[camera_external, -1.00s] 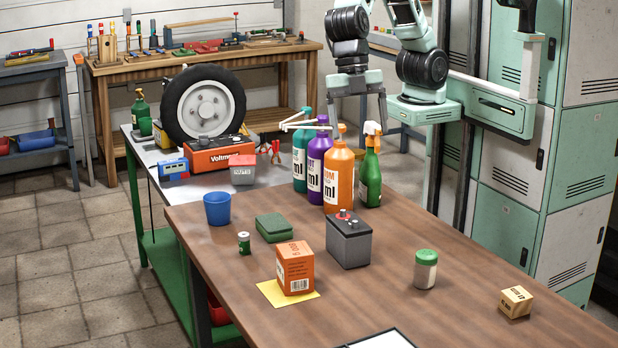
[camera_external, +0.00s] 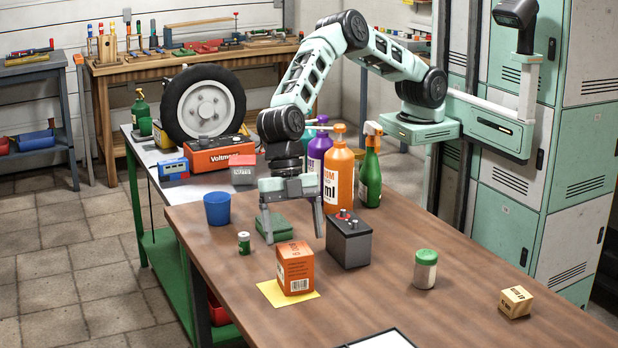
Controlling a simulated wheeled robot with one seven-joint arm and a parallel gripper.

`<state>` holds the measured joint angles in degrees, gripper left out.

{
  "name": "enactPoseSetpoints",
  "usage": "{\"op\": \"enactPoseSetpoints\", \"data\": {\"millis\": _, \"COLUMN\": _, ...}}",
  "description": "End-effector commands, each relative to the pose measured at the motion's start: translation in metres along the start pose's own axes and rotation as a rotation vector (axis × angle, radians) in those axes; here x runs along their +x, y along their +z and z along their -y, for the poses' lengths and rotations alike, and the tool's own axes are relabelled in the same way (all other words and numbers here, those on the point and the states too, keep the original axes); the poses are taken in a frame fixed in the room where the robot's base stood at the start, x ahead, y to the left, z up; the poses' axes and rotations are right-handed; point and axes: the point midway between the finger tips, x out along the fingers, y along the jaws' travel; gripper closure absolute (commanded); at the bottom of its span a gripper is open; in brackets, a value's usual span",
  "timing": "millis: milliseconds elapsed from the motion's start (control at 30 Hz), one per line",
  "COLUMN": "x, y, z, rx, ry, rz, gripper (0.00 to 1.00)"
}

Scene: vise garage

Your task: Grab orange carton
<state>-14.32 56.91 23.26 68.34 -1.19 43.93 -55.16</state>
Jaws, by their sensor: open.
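The orange carton (camera_external: 295,268) stands upright on a yellow sheet (camera_external: 272,292) on the brown table, with a barcode on its front face. My gripper (camera_external: 293,236) points down with its two fingers spread wide apart and nothing held between them. In the picture it is just above and behind the carton, over the area of the green box (camera_external: 275,229). The gripper looks apart from the carton, but its exact height is hard to tell.
A dark battery (camera_external: 349,240) stands close to the right of the carton. Bottles (camera_external: 339,185) stand behind.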

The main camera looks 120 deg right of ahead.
Motion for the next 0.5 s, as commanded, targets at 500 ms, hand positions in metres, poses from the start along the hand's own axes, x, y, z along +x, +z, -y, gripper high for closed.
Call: {"op": "enactPoseSetpoints", "data": {"millis": 500, "x": 0.056, "y": 0.003, "z": -0.003, "rx": 0.000, "ry": -0.003, "rz": 0.001, "gripper": 0.18}}
